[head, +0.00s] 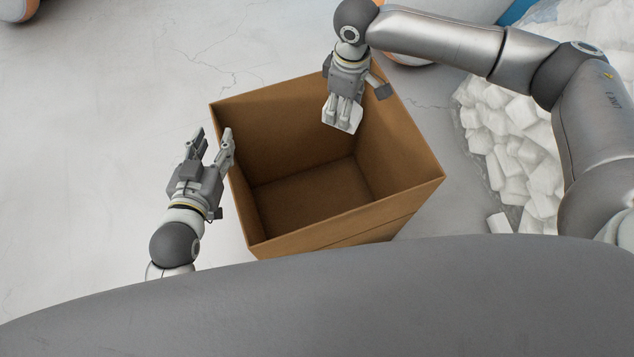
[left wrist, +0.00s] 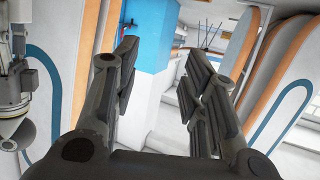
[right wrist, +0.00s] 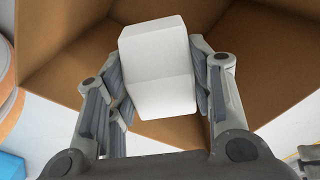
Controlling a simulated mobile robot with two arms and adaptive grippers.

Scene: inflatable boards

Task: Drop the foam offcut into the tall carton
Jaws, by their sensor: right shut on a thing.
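The tall carton (head: 305,205) stands open at the top in the middle of the head view, and its visible floor is bare. My right gripper (head: 343,108) is over the carton's far side, pointing down. It is shut on the white foam offcut (head: 341,121), a block that also shows between the fingers in the right wrist view (right wrist: 158,70). Brown carton walls (right wrist: 75,50) lie beyond the block there. My left gripper (head: 211,140) is open and empty beside the carton's left rim. Its spread fingers show in the left wrist view (left wrist: 165,85).
A heap of white foam pieces (head: 520,150) lies on the floor at the right, with a loose piece (head: 500,223) near its front edge. The pale floor (head: 90,130) left of the carton is clear. Orange-and-white boards (left wrist: 240,50) stand in the left wrist view.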

